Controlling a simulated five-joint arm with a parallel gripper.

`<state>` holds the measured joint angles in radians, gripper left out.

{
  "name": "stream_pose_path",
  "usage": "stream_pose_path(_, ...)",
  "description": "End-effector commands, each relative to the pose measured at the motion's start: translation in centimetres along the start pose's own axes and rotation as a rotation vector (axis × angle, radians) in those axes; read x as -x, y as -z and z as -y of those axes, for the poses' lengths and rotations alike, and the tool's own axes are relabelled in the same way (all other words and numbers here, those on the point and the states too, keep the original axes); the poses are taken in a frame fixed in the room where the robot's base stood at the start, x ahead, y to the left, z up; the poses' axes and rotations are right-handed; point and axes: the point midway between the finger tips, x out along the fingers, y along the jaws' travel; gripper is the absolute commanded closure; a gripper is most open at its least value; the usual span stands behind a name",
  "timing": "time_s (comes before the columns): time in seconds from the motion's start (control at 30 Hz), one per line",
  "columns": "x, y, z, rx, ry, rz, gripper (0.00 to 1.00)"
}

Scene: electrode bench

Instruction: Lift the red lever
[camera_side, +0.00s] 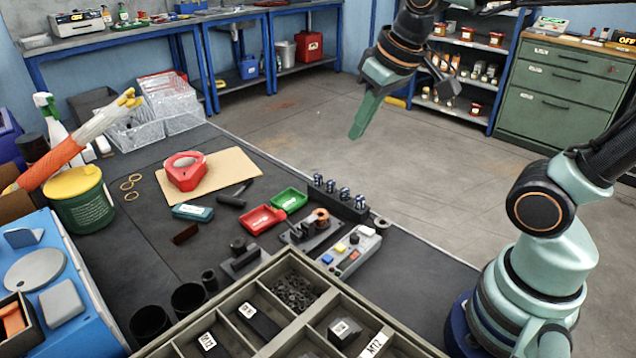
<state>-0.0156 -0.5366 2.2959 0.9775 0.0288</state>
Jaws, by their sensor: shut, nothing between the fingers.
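No part that I can clearly tell is a red lever shows. A red, rounded piece with an opening in its top (186,170) lies on a tan sheet (232,172) on the dark bench. A small grey control box (352,252) with coloured buttons, one of them red, sits nearer the bench's right edge; its small parts are hard to make out. My gripper (362,122) is shut and empty. It hangs in the air, pointing down, and in the picture it appears over the floor beyond the bench, above and right of these things.
A red tray (262,219) and a green tray (289,199) lie mid-bench. A black rack (338,203) with blue-topped pieces stands at the right edge. A divided parts box (268,272) fills the front.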

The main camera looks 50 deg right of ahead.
Motion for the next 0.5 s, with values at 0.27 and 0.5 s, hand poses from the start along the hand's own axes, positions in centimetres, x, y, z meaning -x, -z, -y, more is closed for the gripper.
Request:
stream_pose_path(0.27,-1.1,4.7,0.9,-0.020,0.001,0.124,1.00)
stream_pose_path(0.5,-3.4,8.2,1.8,-0.037,-0.004,0.225,1.00)
